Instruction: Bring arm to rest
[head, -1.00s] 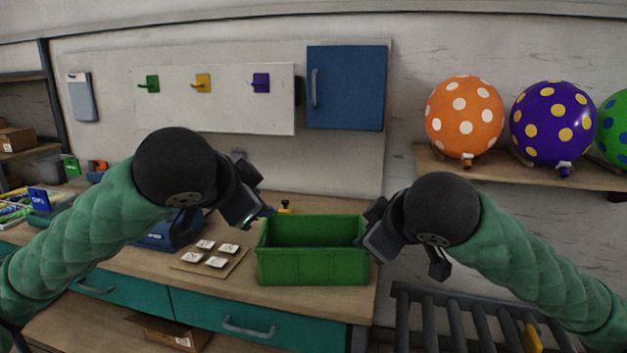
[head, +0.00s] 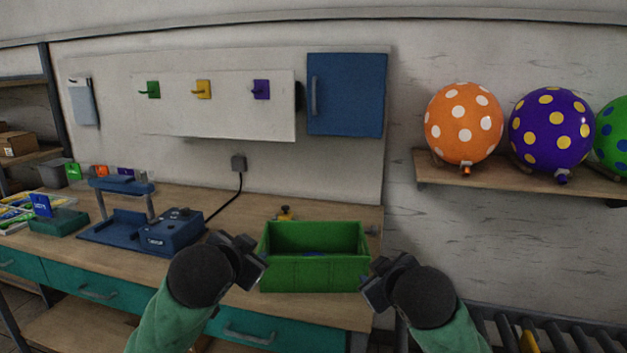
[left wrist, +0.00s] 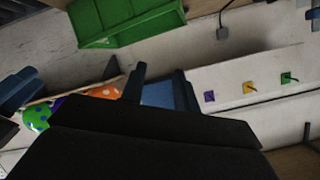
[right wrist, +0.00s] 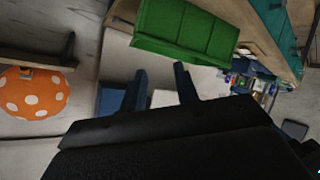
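My left gripper (head: 252,264) is in front of the workbench, just left of the green bin (head: 315,276). In the left wrist view its two fingers (left wrist: 160,88) stand apart with nothing between them. My right gripper (head: 377,284) is just right of the bin. In the right wrist view its fingers (right wrist: 159,88) are also apart and empty. Both arms come up from the bottom of the head view, and neither gripper visibly holds the bin. A small bluish thing shows inside the bin, too little to identify.
A blue press (head: 165,232) stands on the workbench (head: 200,260) to the left. Orange (head: 464,122) and purple (head: 551,130) dotted balloons sit on a wall shelf (head: 510,180). A blue cabinet (head: 346,95) hangs at the back. A grey slatted rack (head: 500,325) is at lower right.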

